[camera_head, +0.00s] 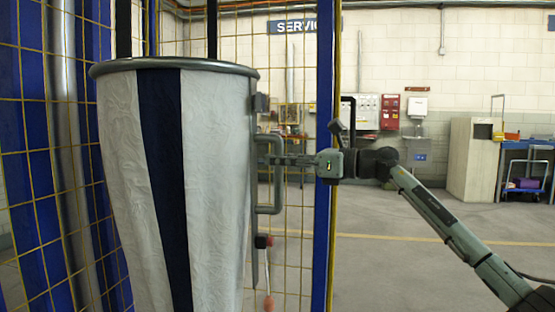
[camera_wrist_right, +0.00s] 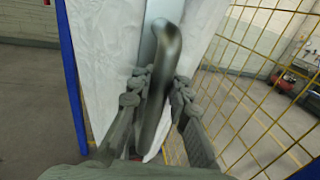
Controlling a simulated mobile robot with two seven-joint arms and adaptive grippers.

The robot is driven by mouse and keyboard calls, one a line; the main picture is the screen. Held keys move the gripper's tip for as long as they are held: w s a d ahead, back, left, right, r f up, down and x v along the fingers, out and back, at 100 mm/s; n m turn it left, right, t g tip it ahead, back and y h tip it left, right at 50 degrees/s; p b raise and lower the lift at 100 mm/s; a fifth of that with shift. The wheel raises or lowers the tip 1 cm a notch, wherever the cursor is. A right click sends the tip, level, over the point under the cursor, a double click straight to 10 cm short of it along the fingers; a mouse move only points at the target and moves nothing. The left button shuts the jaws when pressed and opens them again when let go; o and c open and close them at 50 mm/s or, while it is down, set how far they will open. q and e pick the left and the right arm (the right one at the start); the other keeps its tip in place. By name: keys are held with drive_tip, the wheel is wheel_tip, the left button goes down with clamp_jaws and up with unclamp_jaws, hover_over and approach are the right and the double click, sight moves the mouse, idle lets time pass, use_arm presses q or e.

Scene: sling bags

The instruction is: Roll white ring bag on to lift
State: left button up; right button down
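The white ring bag (camera_head: 215,170) hangs at the left of the head view, with a grey metal ring (camera_head: 175,66) around its top and a dark blue vertical stripe. A grey bar handle (camera_head: 277,190) stands out from its right side. My right gripper (camera_head: 272,160) reaches the handle from the right. In the right wrist view the handle (camera_wrist_right: 162,75) runs between the two fingers (camera_wrist_right: 157,92), which lie close against it on both sides. White bag cloth (camera_wrist_right: 100,60) shows behind it. My left gripper is not in view. I cannot make out the lift.
A yellow wire mesh fence (camera_head: 295,230) stands behind the bag, with a blue post (camera_head: 323,240) close to my right gripper. Open floor (camera_head: 400,280) lies to the right. A cabinet (camera_head: 472,160) and a blue workbench (camera_head: 530,145) stand far back.

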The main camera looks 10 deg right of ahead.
drive_tip(key=c, duration=1.5)
unclamp_jaws()
drive_tip(key=shift+w+d+r+t, duration=0.15)
drive_tip(key=shift+w+d+t, duration=0.15)
drive_tip(key=shift+w+d, duration=0.4)
drive_tip(key=shift+o, duration=0.4)
drive_tip(key=shift+s, duration=0.1)
drive_tip(key=shift+a, duration=0.15)
drive_tip(key=shift+s, duration=0.1)
drive_tip(key=v, duration=1.2)
